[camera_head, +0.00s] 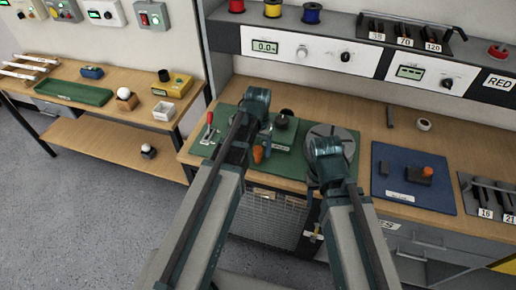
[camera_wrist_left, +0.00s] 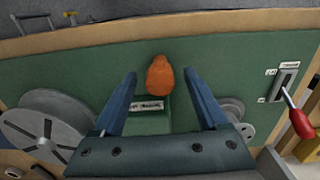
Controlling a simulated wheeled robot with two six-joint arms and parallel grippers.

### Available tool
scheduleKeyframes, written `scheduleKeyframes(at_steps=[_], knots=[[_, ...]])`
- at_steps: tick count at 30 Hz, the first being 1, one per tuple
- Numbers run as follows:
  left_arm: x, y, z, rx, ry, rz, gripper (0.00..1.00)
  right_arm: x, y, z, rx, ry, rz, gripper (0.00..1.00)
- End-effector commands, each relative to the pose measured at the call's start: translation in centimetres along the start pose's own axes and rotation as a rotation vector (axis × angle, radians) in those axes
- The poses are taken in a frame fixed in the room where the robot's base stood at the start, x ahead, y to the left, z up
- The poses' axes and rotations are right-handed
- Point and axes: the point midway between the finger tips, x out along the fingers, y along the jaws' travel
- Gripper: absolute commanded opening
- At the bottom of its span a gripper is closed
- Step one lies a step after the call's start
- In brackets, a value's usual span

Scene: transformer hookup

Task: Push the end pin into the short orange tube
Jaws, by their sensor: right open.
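An orange rounded piece (camera_head: 258,154), which looks like the short orange tube, stands at a small green block on the green mat. In the left wrist view the orange piece (camera_wrist_left: 160,76) lies between the fingertips in the picture, with a gap on each side. My left gripper (camera_wrist_left: 160,82) is open and empty; it also shows in the head view (camera_head: 263,143), right by the orange piece. My right gripper (camera_head: 325,165) is over the grey disc (camera_head: 345,134); its arm hides most of its jaws. I cannot make out the end pin.
A red-handled lever (camera_head: 209,125) stands left of my left gripper, and a dark knob (camera_head: 282,119) behind it. A blue mat (camera_head: 395,158) at right bears a dark block with an orange top (camera_head: 427,172).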

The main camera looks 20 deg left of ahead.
Motion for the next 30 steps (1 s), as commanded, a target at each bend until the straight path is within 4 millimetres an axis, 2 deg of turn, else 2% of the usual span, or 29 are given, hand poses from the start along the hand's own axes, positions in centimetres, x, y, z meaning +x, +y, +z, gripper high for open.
scheduleKeyframes(at_steps=[8, 25, 30], knots=[[-0.4, 0.0, 0.0, 0.000, 0.000, 0.000, 0.76, -0.4, 0.0, 0.0, 0.000, 0.000, 0.000, 0.50], [-4.7, 0.0, 0.0, 0.000, 0.000, 0.000, 0.76, -4.6, 0.4, 0.3, 0.000, 0.000, 0.000, 0.50], [-5.1, 0.0, 0.0, 0.000, 0.000, 0.000, 0.76, -5.1, 0.5, 0.3, 0.000, 0.000, 0.000, 0.50]])
